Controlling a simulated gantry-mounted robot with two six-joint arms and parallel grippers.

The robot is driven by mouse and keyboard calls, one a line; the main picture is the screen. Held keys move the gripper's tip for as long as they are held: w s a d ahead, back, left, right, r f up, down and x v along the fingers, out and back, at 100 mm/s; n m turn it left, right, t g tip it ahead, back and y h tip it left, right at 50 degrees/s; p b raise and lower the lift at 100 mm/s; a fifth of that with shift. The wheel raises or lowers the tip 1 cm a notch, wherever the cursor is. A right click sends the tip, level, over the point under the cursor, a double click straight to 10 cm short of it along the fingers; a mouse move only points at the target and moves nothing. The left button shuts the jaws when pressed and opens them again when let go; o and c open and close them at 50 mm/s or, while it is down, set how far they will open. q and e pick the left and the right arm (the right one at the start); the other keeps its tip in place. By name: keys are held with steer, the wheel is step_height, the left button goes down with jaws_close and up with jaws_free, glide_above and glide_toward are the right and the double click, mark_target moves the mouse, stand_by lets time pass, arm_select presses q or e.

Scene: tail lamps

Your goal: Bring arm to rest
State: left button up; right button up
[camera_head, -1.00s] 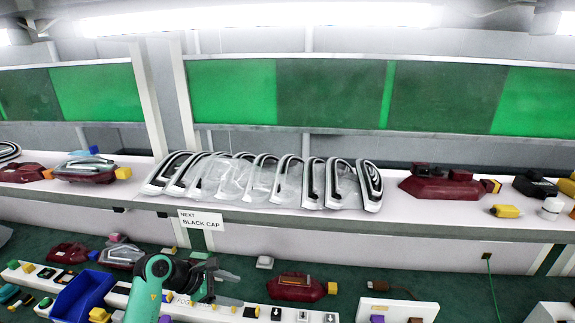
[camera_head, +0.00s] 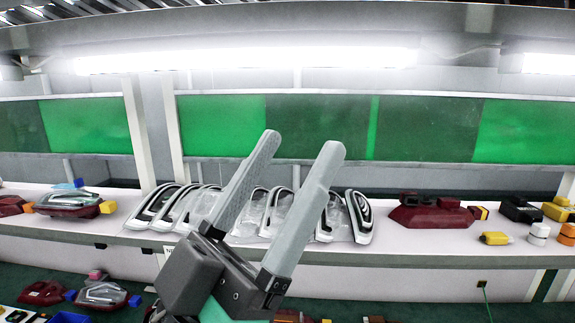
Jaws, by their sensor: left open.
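My left gripper (camera_head: 300,142) is raised in the middle of the head view. Its two long grey fingers point up and to the right and stand apart, with nothing between them. It is in front of a row of clear and silver lamp covers (camera_head: 172,204) on the white shelf (camera_head: 400,244) and hides part of them. My right gripper does not show.
A dark red lamp housing (camera_head: 430,216) sits on the shelf at the right, near yellow (camera_head: 495,239) and orange-and-white parts (camera_head: 538,234). A lamp assembly (camera_head: 72,204) is at the left. More lamp parts (camera_head: 102,294) lie below on the green surface.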

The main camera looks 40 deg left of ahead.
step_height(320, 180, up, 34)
steer(key=p, duration=3.3)
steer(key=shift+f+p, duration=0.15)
steer(key=shift+p, duration=0.25)
